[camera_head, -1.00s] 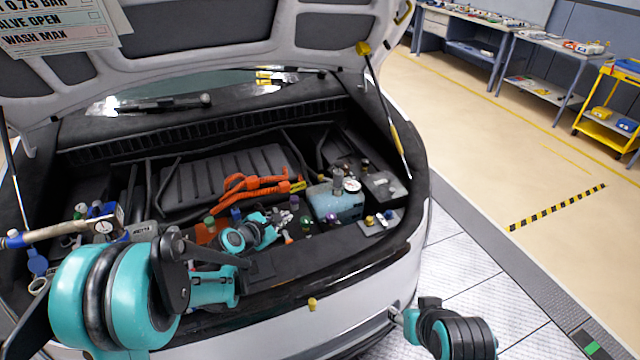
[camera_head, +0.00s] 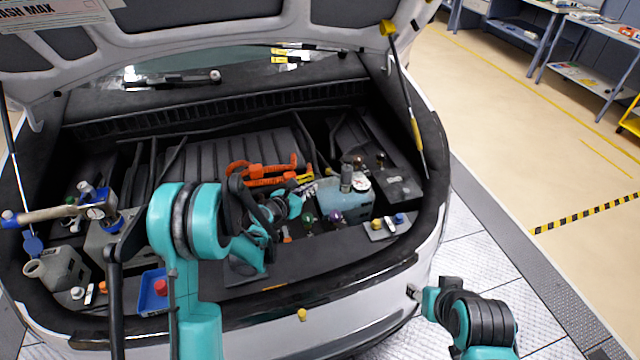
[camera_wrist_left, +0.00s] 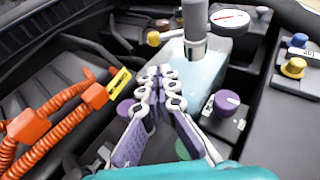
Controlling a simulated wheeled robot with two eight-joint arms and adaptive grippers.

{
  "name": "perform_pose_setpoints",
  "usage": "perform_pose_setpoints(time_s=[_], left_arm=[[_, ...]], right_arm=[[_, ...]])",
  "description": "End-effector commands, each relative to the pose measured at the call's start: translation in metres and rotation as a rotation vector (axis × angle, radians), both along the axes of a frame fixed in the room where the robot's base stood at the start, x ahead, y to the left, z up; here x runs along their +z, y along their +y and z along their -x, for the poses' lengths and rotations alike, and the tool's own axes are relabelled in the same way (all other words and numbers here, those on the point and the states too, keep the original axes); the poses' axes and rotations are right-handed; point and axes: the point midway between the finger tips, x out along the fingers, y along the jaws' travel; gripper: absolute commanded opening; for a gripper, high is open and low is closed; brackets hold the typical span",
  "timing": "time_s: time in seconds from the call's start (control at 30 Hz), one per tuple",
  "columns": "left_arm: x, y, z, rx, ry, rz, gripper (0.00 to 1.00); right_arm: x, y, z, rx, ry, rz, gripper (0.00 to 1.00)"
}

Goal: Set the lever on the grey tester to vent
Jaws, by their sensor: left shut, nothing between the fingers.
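The grey tester (camera_head: 347,178) is an upright grey cylinder with a round white gauge (camera_head: 362,182), standing on a pale blue tank (camera_head: 340,199) at the right of the bay. In the left wrist view the tester (camera_wrist_left: 195,30) is near the top centre, and a lever with a yellow end (camera_wrist_left: 153,38) sticks out to its left. I cannot read its setting. My left gripper (camera_head: 308,188) is shut and empty, just left of the tank; in the wrist view its fingertips (camera_wrist_left: 160,82) are below the lever, apart from it. My right gripper (camera_head: 412,292) hangs outside the bumper, its fingers too small to judge.
Orange cables (camera_head: 265,172) lie left of the left gripper. Purple (camera_wrist_left: 226,102) and green knobs are close around the fingers. A blue tray (camera_head: 155,292) and a grey jug (camera_head: 58,272) are at the left. A strut (camera_head: 405,95) bounds the right side.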

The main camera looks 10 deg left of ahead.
Motion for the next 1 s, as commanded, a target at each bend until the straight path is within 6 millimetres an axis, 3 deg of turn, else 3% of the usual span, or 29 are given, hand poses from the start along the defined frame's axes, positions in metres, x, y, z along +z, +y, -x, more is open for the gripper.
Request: perform_pose_setpoints(time_s=[0.5, 1.0], left_arm=[[-0.029, -0.036, -0.070, -0.001, 0.000, -0.001, 0.00], [-0.031, -0.040, -0.079, 0.000, 0.000, -0.001, 0.00]], right_arm=[[-0.016, 0.000, 0.000, 0.000, 0.000, 0.000, 0.46], [-0.017, 0.000, 0.000, 0.000, 0.000, 0.000, 0.46]])
